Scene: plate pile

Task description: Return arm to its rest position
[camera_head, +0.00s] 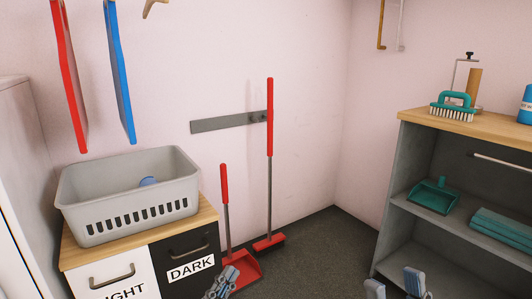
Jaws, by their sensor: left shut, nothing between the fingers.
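My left gripper (222,282) shows at the bottom edge, left of centre. Its fingers are together and hold nothing. It covers part of the red dustpan near the dark cabinet front in the picture. My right gripper (395,286) shows at the bottom edge, right of centre, in front of the grey shelf unit. Its two fingertips are apart with nothing between them. Most of both arms lies outside the view.
A grey basket (130,195) stands on a wooden-topped cabinet (206,212) at left. A red dustpan (245,268) and red broom (269,160) stand by the wall. At right, a shelf unit (415,165) carries a teal brush (453,108), dustpan (434,196) and folded cloths (505,233).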

